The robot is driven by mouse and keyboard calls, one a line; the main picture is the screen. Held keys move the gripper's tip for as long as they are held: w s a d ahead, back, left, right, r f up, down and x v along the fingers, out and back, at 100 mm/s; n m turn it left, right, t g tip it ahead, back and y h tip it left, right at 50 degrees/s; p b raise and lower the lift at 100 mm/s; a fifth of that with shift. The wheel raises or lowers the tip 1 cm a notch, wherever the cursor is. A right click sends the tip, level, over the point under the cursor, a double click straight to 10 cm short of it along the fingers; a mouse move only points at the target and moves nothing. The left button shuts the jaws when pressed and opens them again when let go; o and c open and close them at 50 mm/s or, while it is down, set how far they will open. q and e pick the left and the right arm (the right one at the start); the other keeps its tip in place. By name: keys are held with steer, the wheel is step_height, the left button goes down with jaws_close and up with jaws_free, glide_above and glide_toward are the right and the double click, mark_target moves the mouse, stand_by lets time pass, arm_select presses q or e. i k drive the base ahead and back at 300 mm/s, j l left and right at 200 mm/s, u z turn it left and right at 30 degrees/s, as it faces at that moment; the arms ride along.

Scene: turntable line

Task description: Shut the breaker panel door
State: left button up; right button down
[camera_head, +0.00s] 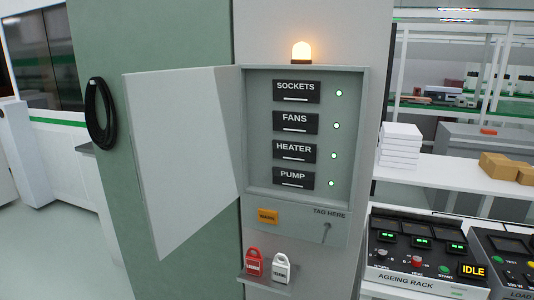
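The breaker panel (357,140) is a grey box on a light column. Its door (180,150) is a pale flat sheet, hinged on the box's left side and swung wide open to the left. Inside are black breakers labelled SOCKETS (296,91), FANS (295,123), HEATER (294,152) and PUMP (293,179), each with a lit green-white lamp beside it. Neither of my grippers is in view.
An amber lamp (302,53) glows on top of the box. Below, a small shelf (262,284) holds a red padlock (255,262) and a white padlock (281,268). A coiled black cable (99,114) hangs left of the door. The ageing rack (412,252) stands at right.

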mark_target(185, 134)
steer(key=i+j+z, duration=0.1)
steer(key=j+z, duration=1.1)
steer(key=j, duration=0.15)
